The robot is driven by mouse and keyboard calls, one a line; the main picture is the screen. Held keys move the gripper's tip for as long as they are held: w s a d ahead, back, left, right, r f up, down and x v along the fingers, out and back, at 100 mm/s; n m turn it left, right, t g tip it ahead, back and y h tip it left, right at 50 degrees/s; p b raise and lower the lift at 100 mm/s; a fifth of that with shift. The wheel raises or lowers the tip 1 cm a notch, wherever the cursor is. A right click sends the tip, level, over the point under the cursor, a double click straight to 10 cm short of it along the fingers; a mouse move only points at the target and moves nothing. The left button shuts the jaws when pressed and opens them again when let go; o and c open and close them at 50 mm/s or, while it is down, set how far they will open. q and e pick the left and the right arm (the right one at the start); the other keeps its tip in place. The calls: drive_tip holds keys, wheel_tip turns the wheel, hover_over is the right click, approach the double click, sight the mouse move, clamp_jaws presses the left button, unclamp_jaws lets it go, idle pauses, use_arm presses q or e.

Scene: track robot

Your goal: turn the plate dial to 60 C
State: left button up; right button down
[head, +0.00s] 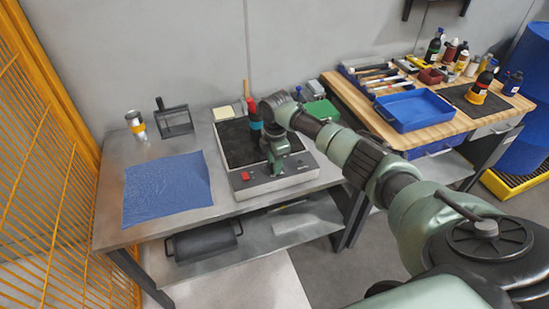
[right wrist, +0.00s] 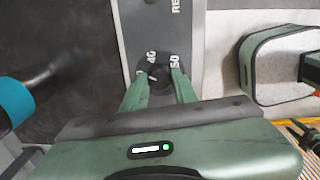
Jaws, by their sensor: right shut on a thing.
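I cannot clearly read where the dial points. My left gripper is in neither view.
A red button (head: 246,176) is on the panel's left. A blue mat (head: 167,188) lies left. A wooden bench with a blue tray (head: 407,111) stands right.

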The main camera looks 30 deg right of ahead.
drive_tip(key=m, duration=0.1)
drive_tip(key=m+p, duration=0.1)
drive_tip(key=m, duration=0.1)
drive_tip(key=m+p, duration=0.1)
drive_tip(key=shift+w+r+m, duration=0.1)
drive_tip(key=shift+r+m, duration=0.15)
drive_tip(key=shift+m, duration=0.05)
drive_tip(key=m+p, duration=0.2)
drive_tip(key=m, duration=0.1)
drive_tip(key=shift+m, duration=0.4)
drive_tip(key=m+p, duration=0.1)
drive_tip(key=m, duration=0.2)
drive_tip(key=shift+m+h, duration=0.3)
drive_tip(key=m, duration=0.4)
drive_tip(key=shift+w+f+g+p, duration=0.1)
drive_tip(key=shift+g+p, duration=0.2)
drive_tip(key=shift+p, duration=0.05)
drive_tip(key=m, duration=1)
drive_tip(key=shift+w+d, duration=0.1)
drive_tip(key=m, duration=0.5)
drive_tip(key=shift+m+g+b, duration=0.3)
drive_tip(key=shift+m+b, duration=0.05)
drive_tip(key=shift+m, duration=0.05)
drive_tip(key=m, duration=0.4)
drive_tip(key=shift+d, duration=0.1)
drive_tip(key=shift+m, duration=0.4)
